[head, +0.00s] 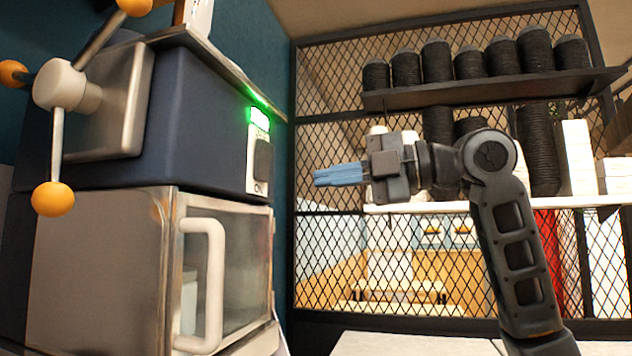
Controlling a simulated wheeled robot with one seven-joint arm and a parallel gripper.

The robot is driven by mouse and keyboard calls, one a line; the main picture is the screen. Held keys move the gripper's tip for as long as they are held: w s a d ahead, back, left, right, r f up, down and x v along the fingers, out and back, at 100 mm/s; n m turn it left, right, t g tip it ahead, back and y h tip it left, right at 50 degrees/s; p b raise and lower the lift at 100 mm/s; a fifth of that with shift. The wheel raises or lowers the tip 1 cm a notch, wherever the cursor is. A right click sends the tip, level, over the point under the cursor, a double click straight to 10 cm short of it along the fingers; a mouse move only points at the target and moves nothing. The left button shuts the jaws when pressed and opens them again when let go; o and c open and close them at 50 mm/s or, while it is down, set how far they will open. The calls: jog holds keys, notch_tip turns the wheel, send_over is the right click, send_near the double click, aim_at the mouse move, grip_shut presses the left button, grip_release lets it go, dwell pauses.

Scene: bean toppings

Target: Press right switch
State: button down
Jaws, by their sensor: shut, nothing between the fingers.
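A dark blue machine (205,110) stands at the left, with a narrow light panel (251,178) on its right-hand face. On the panel are a green glowing display (259,118) and a dark switch (263,160) below it. I cannot tell from this angle whether there is more than one switch. My gripper (318,178) has blue fingers, shut and empty, pointing left toward the panel. In the picture it is a little right of the dark switch and slightly lower, with a visible gap between them.
A steel box with a glass door and white handle (210,285) sits under the machine. A lever with orange balls (53,199) sticks out at the left. Behind my arm are a black mesh partition (318,250) and a shelf (480,92) of dark rolls.

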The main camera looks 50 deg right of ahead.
jog(key=v, duration=0.3)
jog(key=f+b+v, duration=0.1)
jog(key=v, duration=0.1)
jog(key=shift+s+d+f, duration=0.15)
jog(key=shift+s, duration=0.25)
